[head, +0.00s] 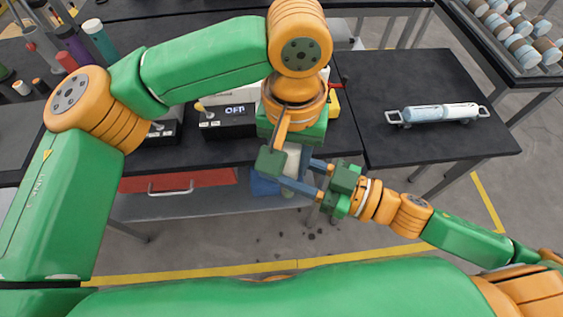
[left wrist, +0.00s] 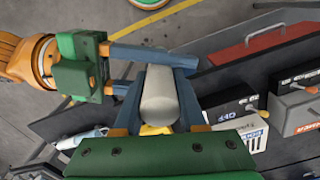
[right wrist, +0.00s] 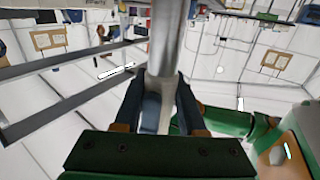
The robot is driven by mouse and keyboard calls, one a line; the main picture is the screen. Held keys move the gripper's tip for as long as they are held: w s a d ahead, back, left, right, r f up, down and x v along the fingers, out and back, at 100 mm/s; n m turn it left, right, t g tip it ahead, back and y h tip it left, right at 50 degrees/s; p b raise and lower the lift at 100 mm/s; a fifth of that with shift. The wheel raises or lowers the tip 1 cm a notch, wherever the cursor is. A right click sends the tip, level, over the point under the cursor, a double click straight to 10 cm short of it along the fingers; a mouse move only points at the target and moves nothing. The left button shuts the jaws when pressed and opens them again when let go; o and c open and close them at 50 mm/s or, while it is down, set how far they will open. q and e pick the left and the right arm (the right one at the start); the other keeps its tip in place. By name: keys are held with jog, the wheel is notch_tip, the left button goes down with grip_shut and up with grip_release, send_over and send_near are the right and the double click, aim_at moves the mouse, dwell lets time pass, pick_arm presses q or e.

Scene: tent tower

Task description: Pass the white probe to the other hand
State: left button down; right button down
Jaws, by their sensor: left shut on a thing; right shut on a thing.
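The white probe (head: 293,158) is a pale cylinder in front of the table edge, below my left wrist in the head view. Both grippers are on it. My left gripper (head: 290,166) is shut on it; in the left wrist view the probe (left wrist: 160,97) lies between its two blue fingers, its round end toward the camera. My right gripper (head: 297,173) comes in from the right, its fingers across the probe. In the right wrist view the probe (right wrist: 171,45) stands between those fingers, which are shut on it. The exact contact spots are partly hidden.
A black table (head: 420,145) at the right holds a blue-and-white cylinder on a handled rack (head: 438,113). Black boxes with displays (head: 228,120) stand on the table behind my grippers. A red drawer (head: 175,181) is below. Open floor lies in front.

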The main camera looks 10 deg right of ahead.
pick_arm(q)
jog(key=shift+c, duration=2)
grip_release()
jog(key=shift+w+d, duration=0.15)
jog(key=shift+r, duration=0.15)
